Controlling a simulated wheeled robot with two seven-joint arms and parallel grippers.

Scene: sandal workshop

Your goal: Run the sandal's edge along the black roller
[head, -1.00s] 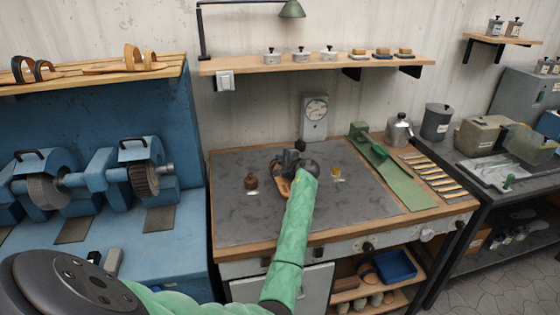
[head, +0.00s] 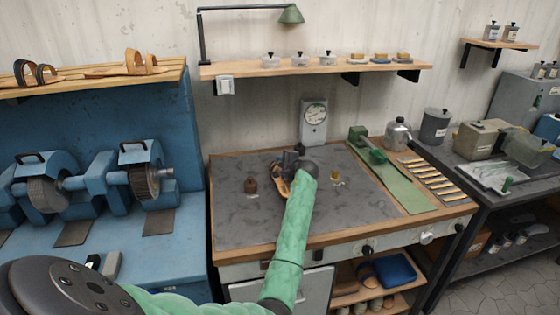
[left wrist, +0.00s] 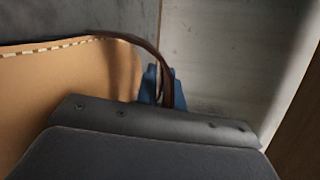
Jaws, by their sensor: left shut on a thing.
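My left gripper (head: 284,175) is over the middle of the grey bench top, at the end of the green-sleeved arm. It is shut on the tan sandal (head: 281,188), which shows just beneath it and is mostly hidden by the gripper. In the left wrist view, the blue fingertips (left wrist: 165,92) close around a thin dark brown strap edge (left wrist: 146,47). The sandal's tan leather with white stitching (left wrist: 60,75) fills the left. I cannot pick out the black roller for certain; dark parts near the gripper blend with it. My right gripper is not in view.
A brown pot (head: 250,184) stands left of the gripper and a small yellowish jar (head: 336,175) right of it. A blue machine with a dark wheel (head: 144,181) stands left. The bench's front is clear.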

